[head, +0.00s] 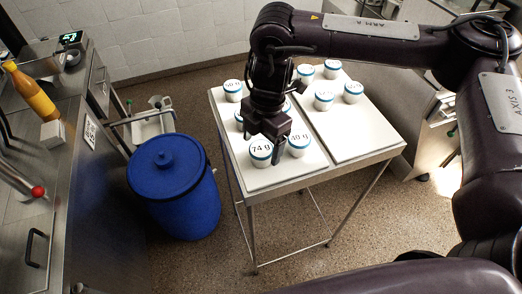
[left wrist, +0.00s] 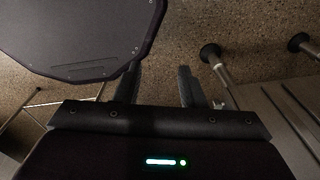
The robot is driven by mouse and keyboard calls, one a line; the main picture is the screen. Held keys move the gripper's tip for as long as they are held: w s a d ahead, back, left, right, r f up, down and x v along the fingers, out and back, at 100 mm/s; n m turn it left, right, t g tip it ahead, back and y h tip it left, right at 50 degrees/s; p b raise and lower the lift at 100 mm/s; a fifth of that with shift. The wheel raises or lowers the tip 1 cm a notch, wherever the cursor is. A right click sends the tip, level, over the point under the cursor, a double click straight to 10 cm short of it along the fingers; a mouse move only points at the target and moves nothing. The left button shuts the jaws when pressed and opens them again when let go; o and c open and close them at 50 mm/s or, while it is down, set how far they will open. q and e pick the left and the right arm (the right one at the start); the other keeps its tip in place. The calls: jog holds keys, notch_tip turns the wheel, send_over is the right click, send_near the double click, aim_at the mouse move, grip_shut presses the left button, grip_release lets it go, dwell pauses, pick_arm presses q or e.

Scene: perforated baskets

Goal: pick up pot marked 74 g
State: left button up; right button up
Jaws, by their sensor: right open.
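The pot marked 74 g (head: 260,154) is white with a blue band. It stands upright near the front corner of the left white board (head: 268,178) on the table. My right gripper (head: 277,152) points down at the pot's right side, with a dark finger between it and the neighbouring pot (head: 298,146). The gripper is open; its other finger is not clear, and I cannot tell whether it touches the pot. My left gripper (left wrist: 159,72) shows in the left wrist view with its fingers apart and nothing between them, above the floor.
Several similar pots stand on both boards, including one at the back left (head: 232,92) and one on the right board (head: 323,101). A blue lidded barrel (head: 180,190) stands left of the table. A steel counter (head: 60,180) holds a yellow bottle (head: 30,92).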

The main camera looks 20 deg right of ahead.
aim_at(261, 148)
notch_tip(261, 148, down, 3)
jog(key=shift+r+p, duration=0.2)
jog(key=shift+p, duration=0.25)
jog(key=shift+f, duration=0.55)
jog(key=c, duration=0.7)
pick_arm(q)
jog(key=shift+w+d+r, duration=0.1)
jog(key=shift+w+r, duration=0.8)
jog(key=shift+r, duration=0.1)
pick_arm(e)
jog(key=c, duration=0.4)
jog(key=shift+r, duration=0.1)
